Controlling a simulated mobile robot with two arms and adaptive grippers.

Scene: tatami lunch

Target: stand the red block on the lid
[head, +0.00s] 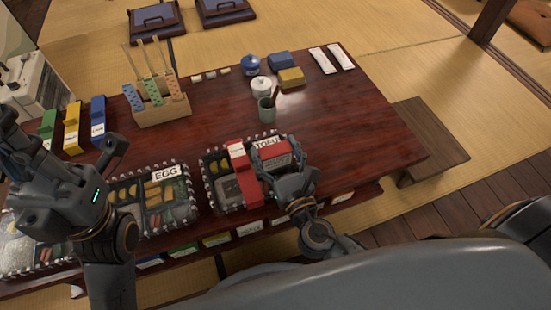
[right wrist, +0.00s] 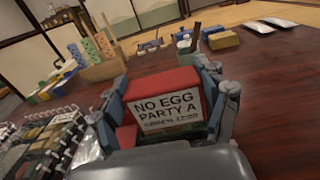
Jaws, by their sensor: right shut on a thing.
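My right gripper (head: 283,152) is shut on a red block (right wrist: 165,85) at the near side of the table. The block's white label reads "NO EGG PARTY A" in the right wrist view, with a finger on each side. In the head view, the held block (head: 272,154) is at the right part of the clear-lidded box marked TOFU (head: 212,166). I cannot tell whether it touches the lid. Another red piece (head: 240,168) with a white tag lies across that box, left of my gripper. My left gripper (head: 114,148) is above the table at left; its opening is unclear.
A clear-lidded box marked EGG (head: 150,196) lies to the left. A wooden holder (head: 160,108) with blue and green sticks stands behind. The table's right part is clear.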

